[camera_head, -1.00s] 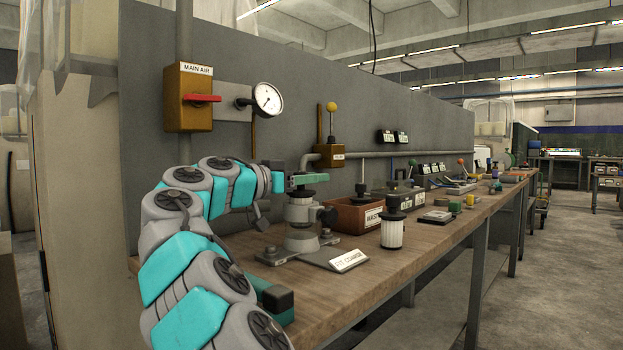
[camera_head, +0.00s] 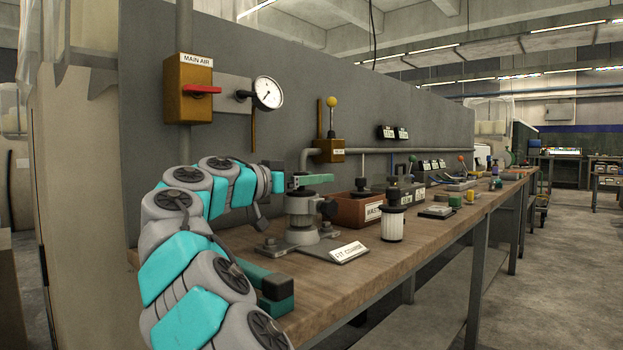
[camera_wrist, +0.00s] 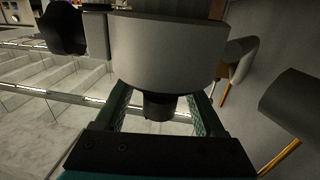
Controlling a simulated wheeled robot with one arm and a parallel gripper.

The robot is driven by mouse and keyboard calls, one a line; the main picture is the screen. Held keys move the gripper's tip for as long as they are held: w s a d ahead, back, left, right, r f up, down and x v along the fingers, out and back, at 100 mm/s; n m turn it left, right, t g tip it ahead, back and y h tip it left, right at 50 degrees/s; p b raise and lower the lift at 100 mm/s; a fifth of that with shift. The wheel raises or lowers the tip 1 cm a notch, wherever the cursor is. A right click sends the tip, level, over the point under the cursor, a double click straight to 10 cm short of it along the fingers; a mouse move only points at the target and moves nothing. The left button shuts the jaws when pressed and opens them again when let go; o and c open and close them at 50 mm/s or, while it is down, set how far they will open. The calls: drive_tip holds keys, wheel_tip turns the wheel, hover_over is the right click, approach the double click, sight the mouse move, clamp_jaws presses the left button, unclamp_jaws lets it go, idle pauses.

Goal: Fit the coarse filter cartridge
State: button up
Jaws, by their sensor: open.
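A filter cartridge (camera_head: 393,225) with a white pleated body and dark cap stands upright on the bench. To its left is a grey filter holder (camera_head: 302,206) on a bolted base, behind the FIT COARSE sign (camera_head: 349,252). My gripper (camera_head: 312,180) is directly over the holder with its green fingers level. In the wrist view, my gripper (camera_wrist: 162,115) is open, its fingers either side of a dark stub (camera_wrist: 158,106) under a grey round body (camera_wrist: 168,50). Small gaps show beside the stub. Whether a finger touches it is unclear.
A brown WASTE bin (camera_head: 350,211) stands behind the cartridge. A teal bar with a dark end block (camera_head: 275,286) lies on the near bench, partly hidden by my arm. The MAIN AIR box (camera_head: 188,105) and gauge (camera_head: 267,93) are on the wall.

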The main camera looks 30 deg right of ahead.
drive_tip(key=shift+a, duration=0.1)
drive_tip(key=v, duration=0.7)
drive_tip(key=shift+a, duration=0.35)
